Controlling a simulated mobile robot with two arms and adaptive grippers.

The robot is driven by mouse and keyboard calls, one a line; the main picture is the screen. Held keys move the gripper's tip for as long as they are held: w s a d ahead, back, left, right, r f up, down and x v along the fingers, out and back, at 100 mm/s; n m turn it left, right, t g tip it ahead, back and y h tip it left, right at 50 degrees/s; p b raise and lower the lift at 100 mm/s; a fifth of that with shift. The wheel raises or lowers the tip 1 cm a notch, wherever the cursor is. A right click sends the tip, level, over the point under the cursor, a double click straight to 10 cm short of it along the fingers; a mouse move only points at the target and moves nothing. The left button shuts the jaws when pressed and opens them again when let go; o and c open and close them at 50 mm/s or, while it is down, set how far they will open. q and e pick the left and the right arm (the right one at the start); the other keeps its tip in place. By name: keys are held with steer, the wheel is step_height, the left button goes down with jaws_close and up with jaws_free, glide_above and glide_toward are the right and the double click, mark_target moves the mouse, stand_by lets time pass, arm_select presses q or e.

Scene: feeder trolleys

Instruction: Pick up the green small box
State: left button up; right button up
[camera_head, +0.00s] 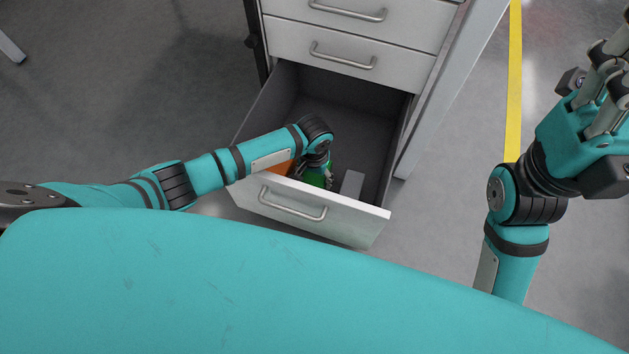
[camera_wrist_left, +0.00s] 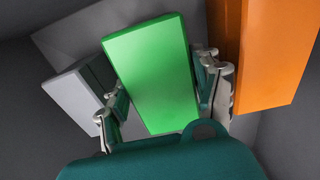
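The green small box (camera_wrist_left: 152,75) stands between the two fingers of my left gripper (camera_wrist_left: 160,92) in the left wrist view. One finger is close along each side of it; I cannot tell whether they press on it. In the head view, my left gripper (camera_head: 318,165) reaches down into the open drawer, and only part of the green box (camera_head: 314,178) shows beneath it. My right gripper (camera_head: 606,85) is raised at the right, away from the drawer, partly cut off by the picture edge; its finger opening is unclear.
The open drawer (camera_head: 281,199) belongs to a trolley with closed drawers (camera_head: 345,50) above. An orange box (camera_wrist_left: 275,50) is close to the right finger, and a grey box (camera_wrist_left: 75,92) is close to the left finger. The drawer's rear is empty.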

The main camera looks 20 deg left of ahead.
arm_select(q)
steer(key=c, duration=0.9)
